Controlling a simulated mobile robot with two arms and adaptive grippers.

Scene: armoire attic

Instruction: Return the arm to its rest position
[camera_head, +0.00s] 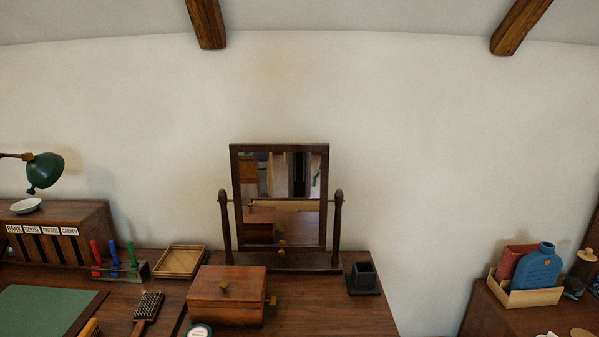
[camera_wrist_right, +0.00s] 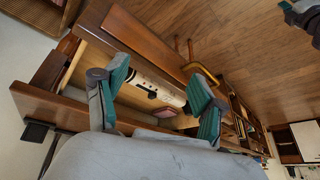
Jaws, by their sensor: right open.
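My right gripper (camera_wrist_right: 158,78) shows in the right wrist view with its two grey and teal fingers spread apart. It is open, with nothing clearly gripped. Beyond the fingers is an opened drawer or wooden compartment (camera_wrist_right: 76,68). A pale cylinder with dark marks (camera_wrist_right: 150,88) lies in it and shows between the fingers; I cannot tell how far it is from them. A grey and teal part at the top right corner, probably my left gripper (camera_wrist_right: 303,14), is cut off by the frame. Neither gripper shows in the head view.
A tilting mirror (camera_head: 237,200), a wooden box (camera_head: 225,285) and a dark square cup (camera_head: 363,278) stand on the dresser top. A hairbrush (camera_head: 148,308) and an empty tray (camera_head: 181,261) are left of the box. A blue bottle (camera_head: 538,268) stands far right.

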